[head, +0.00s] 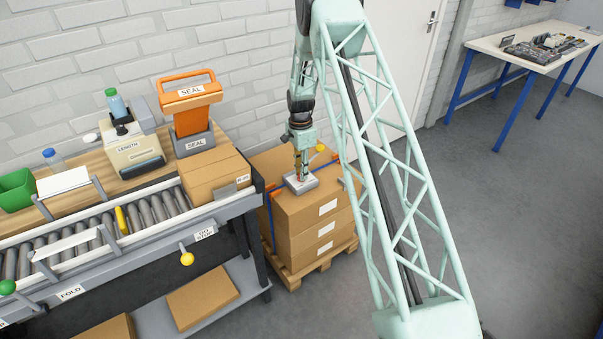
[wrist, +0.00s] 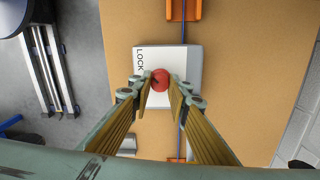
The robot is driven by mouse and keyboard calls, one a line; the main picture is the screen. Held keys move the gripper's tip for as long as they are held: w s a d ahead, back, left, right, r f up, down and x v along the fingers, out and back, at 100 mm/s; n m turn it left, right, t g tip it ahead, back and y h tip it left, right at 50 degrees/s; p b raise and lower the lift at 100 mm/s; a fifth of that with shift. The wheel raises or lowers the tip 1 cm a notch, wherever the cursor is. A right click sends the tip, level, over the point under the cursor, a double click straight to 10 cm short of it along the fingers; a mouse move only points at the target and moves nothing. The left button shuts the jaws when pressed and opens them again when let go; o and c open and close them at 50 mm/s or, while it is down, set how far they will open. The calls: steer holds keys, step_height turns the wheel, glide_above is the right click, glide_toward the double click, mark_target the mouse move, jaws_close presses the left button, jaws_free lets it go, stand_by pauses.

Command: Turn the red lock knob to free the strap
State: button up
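The red lock knob (wrist: 160,80) is a small round knob on a light grey lock plate (wrist: 150,57) marked "LOCK". The plate lies on top of the carton stack (head: 313,209), and it also shows in the head view (head: 301,185). A dark blue strap (wrist: 183,32) runs across the top carton to the plate. My gripper (wrist: 160,84) points down over the plate, with one yellowish finger on each side of the knob. The fingertips are very close to it; whether they press on it I cannot tell. In the head view the knob is not clearly visible.
Orange strap guards (wrist: 183,9) sit at the carton edges. A roller conveyor (head: 130,222) with an orange sealer (head: 189,100) and a carton (head: 212,178) stands left of the stack. The stack rests on a wooden pallet (head: 309,270). Open floor (head: 500,200) lies to the right.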

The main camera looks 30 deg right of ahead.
steer(key=shift+n, duration=0.4)
steer(key=shift+c, duration=0.3)
steer(key=n, duration=0.4)
steer(key=n+p, duration=0.1)
steer(key=n, duration=0.3)
steer(key=shift+n, duration=0.4)
steer(key=n, duration=0.4)
steer(key=shift+a+n, duration=0.1)
steer(key=shift+n, duration=0.2)
steer(key=shift+n+p, duration=0.3)
steer(key=shift+n, duration=1.6)
steer(key=o, duration=0.8)
steer(key=shift+o, duration=0.2)
steer(key=shift+r, duration=0.2)
